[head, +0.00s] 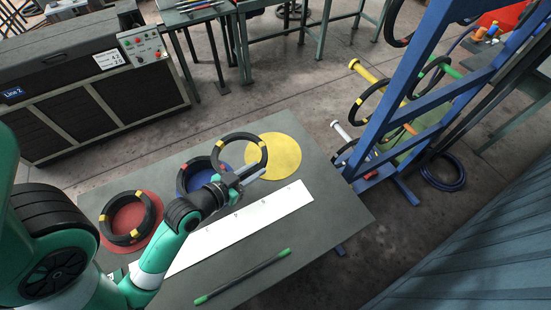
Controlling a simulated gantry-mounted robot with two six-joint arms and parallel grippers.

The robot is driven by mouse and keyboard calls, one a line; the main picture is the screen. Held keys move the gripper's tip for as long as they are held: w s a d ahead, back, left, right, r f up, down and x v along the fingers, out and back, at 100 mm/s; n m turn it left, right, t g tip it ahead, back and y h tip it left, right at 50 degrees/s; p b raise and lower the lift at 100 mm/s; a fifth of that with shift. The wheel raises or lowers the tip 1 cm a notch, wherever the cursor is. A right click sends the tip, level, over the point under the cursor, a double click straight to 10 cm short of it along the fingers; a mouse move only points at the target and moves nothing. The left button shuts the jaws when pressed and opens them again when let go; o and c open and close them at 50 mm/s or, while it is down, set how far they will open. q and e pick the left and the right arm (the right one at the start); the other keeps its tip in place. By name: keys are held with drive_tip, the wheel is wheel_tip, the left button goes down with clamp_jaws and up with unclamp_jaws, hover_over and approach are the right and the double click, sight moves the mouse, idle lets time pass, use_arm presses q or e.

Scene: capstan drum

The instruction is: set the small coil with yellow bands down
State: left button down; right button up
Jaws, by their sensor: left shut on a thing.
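A small black coil with yellow bands (240,135) is held by my left gripper (247,174), whose fingers are shut on its near side. The coil overlaps the left part of the yellow round mat (285,150); whether it touches the mat or the table I cannot tell. Another black coil with yellow bands (104,222) lies on the red round mat (133,195) at the left. A third coil (185,176) lies on the blue round mat (224,160), partly hidden by my left arm and the held coil. My right gripper is out of view.
The grey table (330,205) carries a white marked strip (270,208) and a black rod with green ends (245,276). A blue rack (410,95) with hanging coils stands to the right. The table's right part is clear.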

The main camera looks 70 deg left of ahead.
use_arm(q)
drive_tip(key=shift+w+a+r, duration=0.1)
drive_tip(key=shift+w+r, duration=0.05)
drive_tip(key=f+b+x, duration=0.1)
drive_tip(key=x, duration=0.4)
drive_tip(key=f+b+x, duration=0.1)
drive_tip(key=b+x, duration=0.1)
drive_tip(key=x, duration=0.3)
drive_tip(key=s+d+b+x, duration=0.1)
drive_tip(key=x, duration=0.4)
drive_tip(key=shift+w+f, duration=0.2)
drive_tip(key=shift+f, duration=0.3)
drive_tip(key=shift+w+a+f, duration=0.2)
drive_tip(key=shift+w, duration=0.1)
drive_tip(key=f, duration=0.1)
drive_tip(key=f+b, duration=0.2)
drive_tip(key=shift+w+a+f, duration=0.1)
drive_tip(key=shift+w+f, duration=0.15)
drive_tip(key=shift+f, duration=0.1)
drive_tip(key=shift+s, duration=0.1)
